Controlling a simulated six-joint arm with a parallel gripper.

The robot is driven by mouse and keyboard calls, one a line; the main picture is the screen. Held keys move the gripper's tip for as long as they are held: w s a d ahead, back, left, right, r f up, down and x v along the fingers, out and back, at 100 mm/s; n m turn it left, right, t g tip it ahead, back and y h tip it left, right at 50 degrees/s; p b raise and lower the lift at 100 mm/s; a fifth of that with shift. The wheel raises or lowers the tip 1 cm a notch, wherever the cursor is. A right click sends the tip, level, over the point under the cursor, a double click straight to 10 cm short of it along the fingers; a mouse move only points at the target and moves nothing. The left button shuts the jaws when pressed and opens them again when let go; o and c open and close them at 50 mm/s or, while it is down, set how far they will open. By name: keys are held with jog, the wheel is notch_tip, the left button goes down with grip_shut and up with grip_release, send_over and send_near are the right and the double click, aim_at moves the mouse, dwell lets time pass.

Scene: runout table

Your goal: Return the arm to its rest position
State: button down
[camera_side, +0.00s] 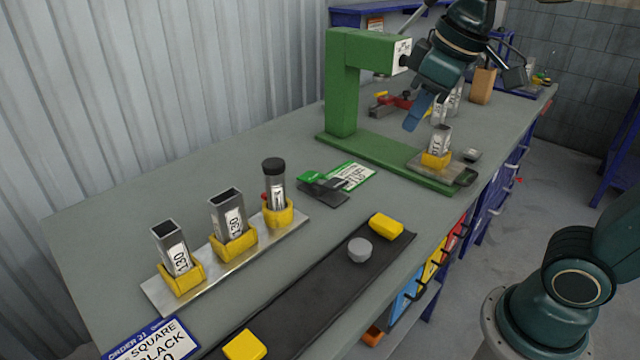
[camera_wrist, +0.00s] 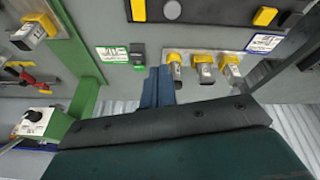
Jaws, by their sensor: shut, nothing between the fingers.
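My gripper (camera_side: 416,113) is in the air in the side view, in front of the green C-shaped frame (camera_side: 343,95). Its blue fingers are together with nothing between them. It is above and a little left of a grey square tube (camera_side: 440,138) standing in a yellow holder (camera_side: 436,160) on the frame's base. The tube and the fingers appear apart. In the wrist view the blue fingers (camera_wrist: 158,88) are side by side and empty, with the bench below them.
A metal plate (camera_side: 155,290) holds several yellow holders with tubes, one black-capped (camera_side: 274,180). A black strip (camera_side: 290,312) carries yellow blocks (camera_side: 386,226) and a grey disc (camera_side: 359,250). A green-and-white card (camera_side: 352,176) lies mid-bench. Red-handled tools (camera_side: 393,103) lie behind the frame.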

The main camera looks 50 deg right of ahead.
jog(key=s+d+f+m+t, duration=0.1)
jog(key=s+f+m, duration=0.2)
jog(key=s, duration=0.6)
jog(key=shift+s+f+t, duration=0.25)
jog(key=shift+f+t, duration=0.05)
jog(key=shift+f, duration=1)
